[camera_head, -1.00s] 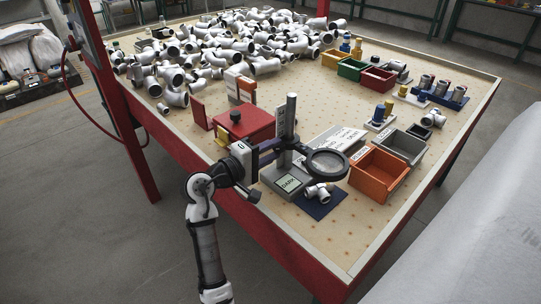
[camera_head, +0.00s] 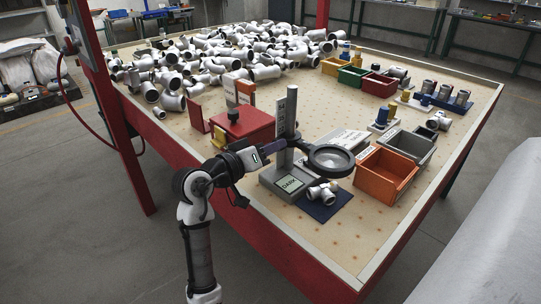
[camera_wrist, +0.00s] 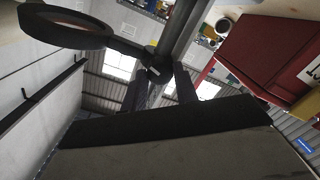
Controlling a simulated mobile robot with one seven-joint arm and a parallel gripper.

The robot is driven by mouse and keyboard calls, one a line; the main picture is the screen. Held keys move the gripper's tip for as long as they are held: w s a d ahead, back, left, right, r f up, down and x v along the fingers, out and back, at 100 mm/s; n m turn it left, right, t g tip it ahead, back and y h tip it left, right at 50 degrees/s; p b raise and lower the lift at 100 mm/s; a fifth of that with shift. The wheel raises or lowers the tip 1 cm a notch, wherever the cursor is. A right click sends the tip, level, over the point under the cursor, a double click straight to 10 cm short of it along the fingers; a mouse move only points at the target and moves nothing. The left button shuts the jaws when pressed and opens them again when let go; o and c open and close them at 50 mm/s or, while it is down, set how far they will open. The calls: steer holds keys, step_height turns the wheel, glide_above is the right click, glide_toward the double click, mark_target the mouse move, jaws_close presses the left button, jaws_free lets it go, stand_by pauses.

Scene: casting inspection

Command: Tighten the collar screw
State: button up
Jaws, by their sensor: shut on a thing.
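The magnifier stand has a grey base (camera_head: 269,184) and an upright post (camera_head: 291,108) near the front edge of the table. A collar on the post carries the arm of a round, dark-rimmed magnifier (camera_head: 330,160). In the wrist view the magnifier ring (camera_wrist: 62,27) is at upper left and its arm runs to the collar (camera_wrist: 150,56). My gripper (camera_head: 279,146) reaches the post from the left at collar height. In the wrist view its two dark fingers (camera_wrist: 160,84) are shut on the small collar screw (camera_wrist: 154,72). The fingers hide most of the screw.
A pipe casting (camera_head: 322,193) lies on a dark blue mat (camera_head: 325,209) below the magnifier. An orange bin (camera_head: 384,176) and a grey bin (camera_head: 407,145) stand to the right. A red box (camera_head: 243,127) is close behind my gripper. Many castings (camera_head: 235,60) are heaped at the back.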

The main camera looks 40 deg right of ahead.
steer(key=shift+f+m+b, duration=0.1)
steer(key=shift+m+b, duration=0.6)
steer(key=shift+m, duration=0.3)
steer(key=o, duration=1)
steer(key=shift+c, duration=0.2)
steer(key=s+a+r+b, duration=0.1)
steer(key=a, duration=1.2)
steer(key=shift+s+a, duration=0.25)
steer(key=shift+a, duration=0.15)
steer(key=shift+r, duration=0.1)
